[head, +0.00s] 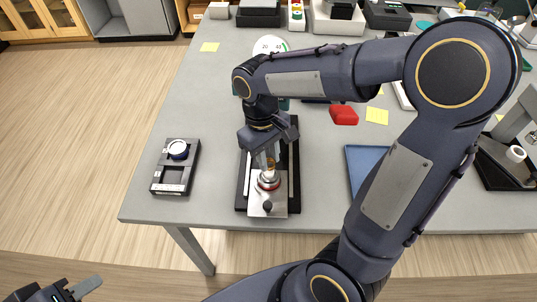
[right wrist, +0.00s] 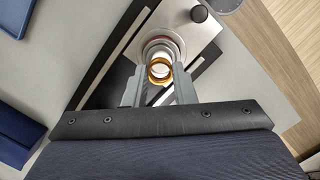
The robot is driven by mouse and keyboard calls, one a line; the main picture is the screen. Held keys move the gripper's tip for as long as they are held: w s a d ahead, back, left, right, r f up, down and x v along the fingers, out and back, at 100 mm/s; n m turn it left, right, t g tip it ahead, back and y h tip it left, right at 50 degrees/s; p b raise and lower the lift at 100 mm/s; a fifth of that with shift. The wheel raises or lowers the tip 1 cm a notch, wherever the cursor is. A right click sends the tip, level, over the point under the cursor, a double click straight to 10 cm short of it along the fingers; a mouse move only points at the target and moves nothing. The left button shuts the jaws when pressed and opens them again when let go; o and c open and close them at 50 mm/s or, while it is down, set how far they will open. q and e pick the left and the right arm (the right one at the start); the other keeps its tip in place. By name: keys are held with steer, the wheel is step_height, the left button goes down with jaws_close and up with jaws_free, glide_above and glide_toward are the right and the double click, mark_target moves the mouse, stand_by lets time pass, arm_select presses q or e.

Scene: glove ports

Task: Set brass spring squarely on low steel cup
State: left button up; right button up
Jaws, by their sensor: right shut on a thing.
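The brass spring (right wrist: 159,72) is a gold ring-like coil between the fingers of my right gripper (right wrist: 161,80) in the right wrist view. In the head view my right gripper (head: 268,162) points down with the spring (head: 271,166) between its fingertips. The low steel cup (head: 268,182) has a red ring around it and stands on a steel plate. It also shows in the right wrist view (right wrist: 163,43), lined up behind the spring. Whether spring and cup touch is unclear. My left gripper (head: 82,288) is at the lower left, off the table; its finger gap is unclear.
The steel plate (head: 267,208) with a black knob lies on a black base (head: 292,190). A small black tray (head: 187,185) with a round blue-and-white part is left of it. A blue tray (head: 362,163) and red block (head: 343,115) are right. The table's front edge is close.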

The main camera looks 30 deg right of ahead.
steer(key=shift+f+b, duration=0.8)
steer(key=shift+f, duration=0.25)
steer(key=o, duration=1)
steer(key=r, duration=0.5)
steer(key=w+r, duration=0.1)
steer(key=r, duration=0.1)
steer(key=shift+a+r, duration=0.15)
steer(key=shift+r, duration=0.25)
